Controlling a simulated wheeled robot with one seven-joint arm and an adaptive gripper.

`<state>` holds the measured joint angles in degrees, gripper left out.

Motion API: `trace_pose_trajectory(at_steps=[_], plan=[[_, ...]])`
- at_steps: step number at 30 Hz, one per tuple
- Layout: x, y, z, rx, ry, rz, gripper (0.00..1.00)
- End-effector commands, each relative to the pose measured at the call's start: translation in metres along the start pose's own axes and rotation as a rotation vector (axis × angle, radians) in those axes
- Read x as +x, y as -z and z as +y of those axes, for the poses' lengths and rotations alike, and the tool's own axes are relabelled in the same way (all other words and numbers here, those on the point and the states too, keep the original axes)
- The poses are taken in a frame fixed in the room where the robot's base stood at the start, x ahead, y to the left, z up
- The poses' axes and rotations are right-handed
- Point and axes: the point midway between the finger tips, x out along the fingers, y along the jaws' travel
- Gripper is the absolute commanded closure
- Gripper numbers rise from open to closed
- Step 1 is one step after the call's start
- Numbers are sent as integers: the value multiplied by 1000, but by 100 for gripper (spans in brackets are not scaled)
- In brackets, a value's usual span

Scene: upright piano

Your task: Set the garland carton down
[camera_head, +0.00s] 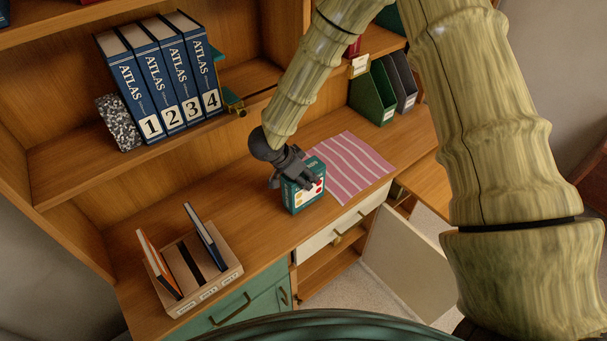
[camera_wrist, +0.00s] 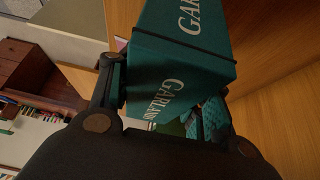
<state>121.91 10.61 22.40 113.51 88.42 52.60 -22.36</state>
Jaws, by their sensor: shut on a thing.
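The garland carton (camera_head: 294,198) is a dark green box with a pale front panel bearing coloured dots. It is at the wooden counter (camera_head: 255,222), by the left edge of the pink striped cloth. My gripper (camera_head: 301,176) is shut on the upper part of the carton. In the wrist view the carton (camera_wrist: 185,60) shows "GARLAND" lettering and sits between the fingers of my gripper (camera_wrist: 175,100). I cannot tell whether its underside touches the counter.
The pink striped cloth (camera_head: 350,166) lies right of the carton. A divided wooden organizer (camera_head: 196,273) with several thin books stands at the left. Several atlas volumes (camera_head: 158,82) are on the shelf above. Green and dark file holders (camera_head: 375,95) stand at the back right. A cabinet door (camera_head: 408,262) hangs open below.

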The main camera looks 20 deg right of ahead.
Motion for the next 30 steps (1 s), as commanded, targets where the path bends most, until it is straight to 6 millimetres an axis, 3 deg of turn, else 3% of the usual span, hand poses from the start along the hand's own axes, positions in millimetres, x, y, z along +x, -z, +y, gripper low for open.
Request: trace_pose_trajectory(at_steps=[15, 16, 18, 19, 30], plan=[[10, -6, 0, 0, 0, -1, 100], [9, -6, 0, 0, 0, -1, 46], [9, -6, 0, 0, 0, -1, 33], [9, -6, 0, 0, 0, -1, 30], [8, -5, 0, 0, 1, -1, 30]])
